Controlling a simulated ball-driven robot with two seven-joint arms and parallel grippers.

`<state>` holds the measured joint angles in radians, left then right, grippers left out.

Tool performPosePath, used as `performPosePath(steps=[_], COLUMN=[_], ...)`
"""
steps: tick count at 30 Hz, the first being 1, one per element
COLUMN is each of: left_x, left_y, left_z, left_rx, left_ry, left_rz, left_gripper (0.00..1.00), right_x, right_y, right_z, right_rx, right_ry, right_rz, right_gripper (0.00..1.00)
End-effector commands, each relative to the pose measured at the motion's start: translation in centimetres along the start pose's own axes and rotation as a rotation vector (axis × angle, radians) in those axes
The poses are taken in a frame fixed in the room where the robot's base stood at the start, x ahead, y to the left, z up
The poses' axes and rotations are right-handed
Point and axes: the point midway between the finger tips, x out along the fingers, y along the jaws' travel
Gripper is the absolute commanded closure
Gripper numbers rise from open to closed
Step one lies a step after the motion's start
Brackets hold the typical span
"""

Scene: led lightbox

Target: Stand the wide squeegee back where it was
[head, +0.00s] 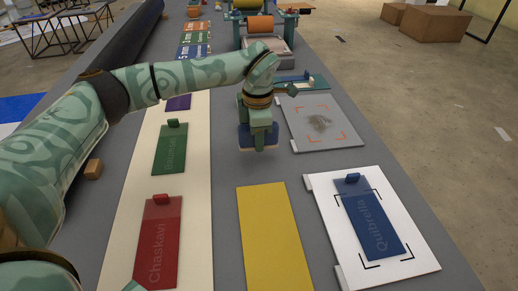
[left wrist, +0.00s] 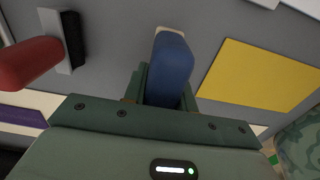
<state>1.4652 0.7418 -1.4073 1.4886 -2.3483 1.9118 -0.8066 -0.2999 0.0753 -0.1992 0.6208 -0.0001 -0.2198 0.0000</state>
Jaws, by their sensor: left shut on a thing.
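My left gripper (head: 257,122) hangs over the grey table, between the cream strip and the grey plate with orange corner marks. It is shut on a blue block-shaped tool (head: 268,137), which I take for the wide squeegee. In the left wrist view the squeegee (left wrist: 172,65) is a rounded blue body with a cream edge at its far end, between the fingers of my left gripper (left wrist: 163,88). The fingers and palm hide part of it. I cannot tell whether its lower end touches the table.
A yellow sheet (head: 272,235) lies in front of the gripper. A white board (head: 330,215) bearing a blue panel (head: 372,222) is at right; the grey plate (head: 318,122) lies behind it. Green (head: 170,150) and red (head: 158,235) panels lie on the cream strip. A red-handled tool (left wrist: 30,62) shows in the left wrist view.

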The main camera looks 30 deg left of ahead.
Motion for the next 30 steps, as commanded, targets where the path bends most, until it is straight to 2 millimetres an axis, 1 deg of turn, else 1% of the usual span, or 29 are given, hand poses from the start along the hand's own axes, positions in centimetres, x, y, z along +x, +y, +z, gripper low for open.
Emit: performPosePath(steps=[5,7,9,12,18,23,24,25,26,30], left_x=[1.0,1.9,3.4,4.6,4.4,4.7,4.7,4.7,4.7,4.7], left_y=[0.8,1.4,1.2,1.2,1.2,1.2,1.2,1.2,1.2,1.2], left_z=[0.1,0.2,0.1,0.1,0.2,0.1,0.1,0.1,0.1,0.1], left_rx=[-0.001,-0.002,0.0,0.001,0.001,0.001,0.001,0.001,0.001,0.001], left_ry=[0.0,0.001,0.002,0.001,-0.001,-0.001,-0.001,-0.001,-0.001,-0.001], left_rz=[0.0,-0.002,-0.005,-0.003,0.001,0.001,0.001,0.001,0.001,0.001], left_gripper=[0.94,0.94,0.94,0.94,0.94,0.94,0.62,0.53,0.51,0.51], right_x=[0.5,0.9,1.4,1.9,1.7,1.7,1.7,1.7,1.7,1.7], right_y=[0.0,-0.1,0.0,0.0,0.2,0.2,0.2,0.2,0.2,0.2], right_z=[0.2,0.3,0.6,0.8,0.8,0.8,0.8,0.8,0.8,0.8], right_rx=[0.0,-0.001,-0.001,-0.002,-0.003,-0.004,-0.004,-0.004,-0.004,-0.004], right_ry=[-0.004,-0.007,-0.012,-0.017,-0.016,-0.017,-0.017,-0.017,-0.017,-0.017], right_rz=[-0.001,-0.002,-0.002,-0.002,0.0,0.0,0.0,0.0,0.0,0.0], right_gripper=[0.64,0.64,0.64,0.64,0.64,0.64,0.64,0.64,0.64,0.64])
